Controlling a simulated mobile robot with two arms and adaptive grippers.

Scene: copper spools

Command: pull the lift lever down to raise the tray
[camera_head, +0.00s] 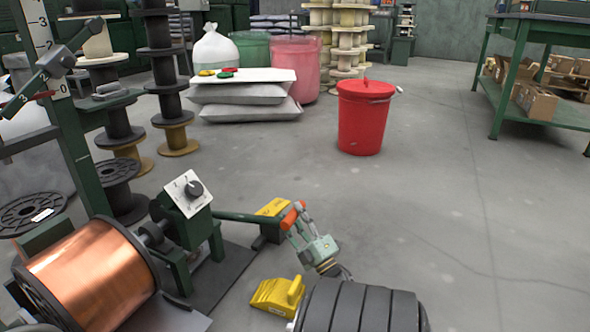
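My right gripper (298,223) is low in the middle of the head view, reaching up and left. Its fingers are at an orange-red grip (291,216) beside the end of a green bar (243,217). I cannot tell whether they are closed on it, or whether this grip is the lift lever. At the upper left, a green post (45,35) carries a numbered scale and a red pointer (28,101). A dark grey arm with a knob (52,66) crosses the post. A small green tray (108,98) with a grey piece on it stands out from the post. My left gripper is not in view.
A copper spool (95,275) sits at the lower left near a white dial box (187,193). A yellow block (277,296) lies on the floor by my arm. A red bin (364,118) stands farther back. The floor at the right is clear, up to a green bench (520,30).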

